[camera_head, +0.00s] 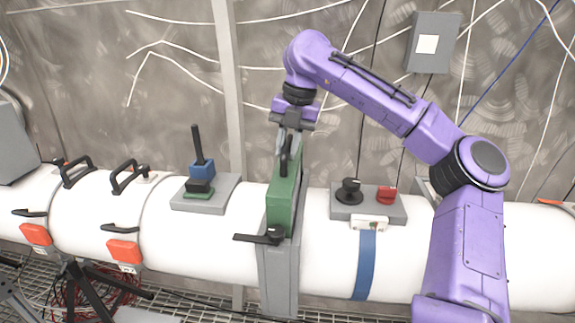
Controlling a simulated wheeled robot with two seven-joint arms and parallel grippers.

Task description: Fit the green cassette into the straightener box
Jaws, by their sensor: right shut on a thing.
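The green cassette (283,203) is upright at the top of the grey straightener box (279,277), which stands across the white pipe. Its lower part meets the box top; I cannot tell how deep it sits. My right gripper (287,142) comes down from above and is shut on the black handle (285,160) on top of the cassette. A black lever with a knob (273,235) is on the front of the box, just below the cassette. My left gripper is not in view.
Left on the pipe (225,240) is a grey plate with a blue block (202,170) and an upright black handle. Right is a grey plate with a black knob (349,191) and red part (387,195). Black handles and red latches (124,251) line the left pipe. A wall box (433,43) hangs behind.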

